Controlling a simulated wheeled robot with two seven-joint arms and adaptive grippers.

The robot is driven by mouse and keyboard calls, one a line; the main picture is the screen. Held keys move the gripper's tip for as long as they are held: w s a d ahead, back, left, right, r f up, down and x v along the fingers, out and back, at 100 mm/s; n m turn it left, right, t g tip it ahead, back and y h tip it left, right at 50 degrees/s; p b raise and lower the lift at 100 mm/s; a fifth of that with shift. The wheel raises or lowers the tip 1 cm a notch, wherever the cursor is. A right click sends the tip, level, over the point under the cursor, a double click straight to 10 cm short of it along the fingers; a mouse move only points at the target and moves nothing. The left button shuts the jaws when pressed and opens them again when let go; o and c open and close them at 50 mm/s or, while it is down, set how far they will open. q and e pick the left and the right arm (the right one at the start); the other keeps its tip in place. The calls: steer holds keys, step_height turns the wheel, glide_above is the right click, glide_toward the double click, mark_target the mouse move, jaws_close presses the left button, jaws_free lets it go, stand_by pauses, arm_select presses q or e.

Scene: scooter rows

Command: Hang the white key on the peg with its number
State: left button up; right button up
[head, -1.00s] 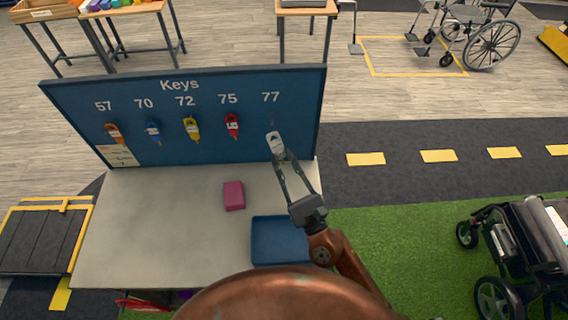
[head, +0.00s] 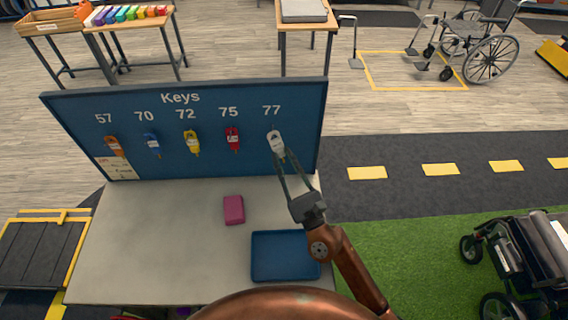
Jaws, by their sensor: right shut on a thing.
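The white key (head: 276,142) is at the blue key board (head: 230,168), just under the number 77. My right gripper (head: 282,155) is shut on the white key's lower end and holds it upright against or just in front of the board. The peg under 77 is hidden behind the key, so I cannot tell whether the key is on it. An orange key (head: 114,146), a blue key (head: 152,145), a yellow key (head: 192,143) and a red key (head: 233,139) hang under 57, 70, 72 and 75. My left gripper is not in view.
A grey table (head: 160,230) stands in front of the board. On it are a pink block (head: 233,210) and an empty blue tray (head: 285,257), which lies below my right arm. The table's left part is clear. Wheelchairs stand beyond, at the right.

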mark_target(284, 155)
steer(key=shift+w, duration=0.65)
jaws_close()
steer(key=shift+w+f+b, duration=0.7)
steer(key=shift+w+b, duration=0.15)
steer(key=shift+w+a+f, duration=0.1)
steer(key=shift+w, duration=0.05)
steer(key=o, duration=1.1)
jaws_free()
steer(key=shift+c, duration=0.2)
steer(key=shift+s+d, duration=0.2)
steer(key=v, duration=1.1)
steer(key=shift+s+f, duration=0.15)
steer(key=shift+s, duration=0.2)
